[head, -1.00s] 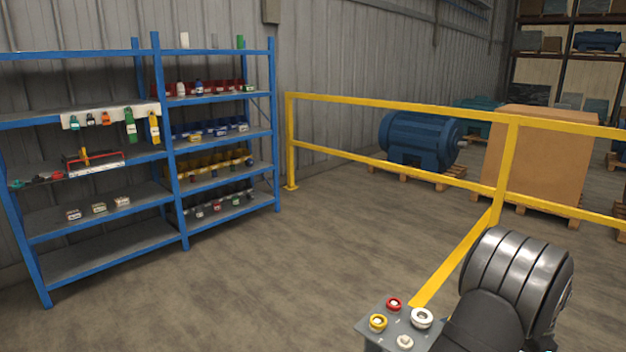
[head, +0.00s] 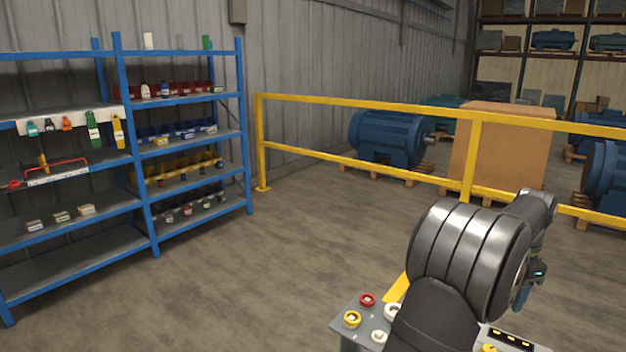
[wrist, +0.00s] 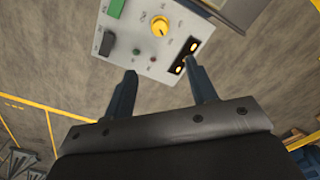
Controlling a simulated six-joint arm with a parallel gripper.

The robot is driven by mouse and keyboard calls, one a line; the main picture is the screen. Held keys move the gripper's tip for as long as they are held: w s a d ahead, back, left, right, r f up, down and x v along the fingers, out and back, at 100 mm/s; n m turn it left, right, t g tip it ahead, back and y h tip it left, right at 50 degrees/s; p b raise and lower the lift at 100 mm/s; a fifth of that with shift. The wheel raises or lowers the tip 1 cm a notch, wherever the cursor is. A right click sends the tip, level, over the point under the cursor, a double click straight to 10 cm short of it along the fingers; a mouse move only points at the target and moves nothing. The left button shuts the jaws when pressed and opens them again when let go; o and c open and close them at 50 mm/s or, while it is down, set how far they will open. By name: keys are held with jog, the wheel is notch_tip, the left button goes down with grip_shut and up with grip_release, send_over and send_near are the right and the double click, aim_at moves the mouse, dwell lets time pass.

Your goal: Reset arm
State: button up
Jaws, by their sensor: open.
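My gripper (wrist: 160,70) shows in the wrist view with its two dark blue fingers spread apart and nothing between them. Past the fingertips is a grey control panel (wrist: 140,50) with a yellow knob (wrist: 160,26), a green block and a dark slot strip with lit yellow spots. In the head view my arm rises at the lower right and bends down to my gripper (head: 522,298), small and partly behind my own arm link. Part of the panel (head: 345,330) with red, yellow and white round fittings shows there too.
A blue shelf rack (head: 155,190) with bins, tools and small boxes stands at the left. A yellow guard rail (head: 350,108) runs behind my arm. Beyond it are a blue motor (head: 388,138) and a brown crate (head: 500,150) on pallets. The floor between is clear.

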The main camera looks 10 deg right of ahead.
notch_tip(320, 180, down, 17)
jog(key=shift+f, duration=0.1)
jog(key=shift+f+n, duration=0.2)
jog(key=shift+n, duration=0.1)
jog(key=n, duration=0.3)
jog(key=shift+n, duration=0.4)
jog(key=n, duration=0.4)
jog(key=shift+r, duration=0.1)
jog(key=n, duration=0.4)
jog(key=shift+n, duration=2.5)
